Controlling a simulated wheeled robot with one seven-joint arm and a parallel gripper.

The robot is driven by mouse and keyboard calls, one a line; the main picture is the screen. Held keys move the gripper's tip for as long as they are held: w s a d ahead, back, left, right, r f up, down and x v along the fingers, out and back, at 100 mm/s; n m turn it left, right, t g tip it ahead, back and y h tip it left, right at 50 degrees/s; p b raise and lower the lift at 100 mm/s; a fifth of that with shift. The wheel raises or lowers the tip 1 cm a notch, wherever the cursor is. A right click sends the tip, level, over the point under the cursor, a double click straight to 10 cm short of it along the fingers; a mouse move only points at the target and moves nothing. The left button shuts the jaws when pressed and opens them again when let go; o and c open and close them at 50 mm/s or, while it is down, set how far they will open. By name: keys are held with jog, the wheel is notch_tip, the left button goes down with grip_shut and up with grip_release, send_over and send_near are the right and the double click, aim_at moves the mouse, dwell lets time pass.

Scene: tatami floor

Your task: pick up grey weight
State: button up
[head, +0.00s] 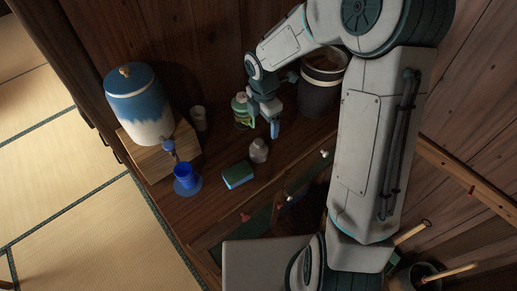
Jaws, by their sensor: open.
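A blue and white dispenser (140,105) stands on a wooden block (183,145) at the left, with a blue cup (186,178) in front. Tatami lies beyond the left edge.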

aim_at(259, 141)
jog(key=shift+w+a+f+n, duration=0.2)
jog(key=shift+a+f+n, duration=0.15)
jog(key=shift+f, duration=0.2)
jog(key=shift+w+a+f+n, duration=0.2)
jog(key=shift+a+f+n, duration=0.05)
jog(key=shift+f+n, duration=0.25)
jog(key=shift+a+f, duration=0.1)
jog(key=shift+f, duration=0.35)
notch_tip(259, 141, down, 8)
jog(key=shift+r, duration=0.15)
jog(key=shift+s+a+f+p, duration=0.1)
jog(key=shift+f+p, duration=0.7)
jog(key=shift+f, duration=1.95)
jog(key=c, duration=1.6)
jog(key=shift+r, duration=0.1)
grip_shut()
jog(key=shift+r, duration=0.1)
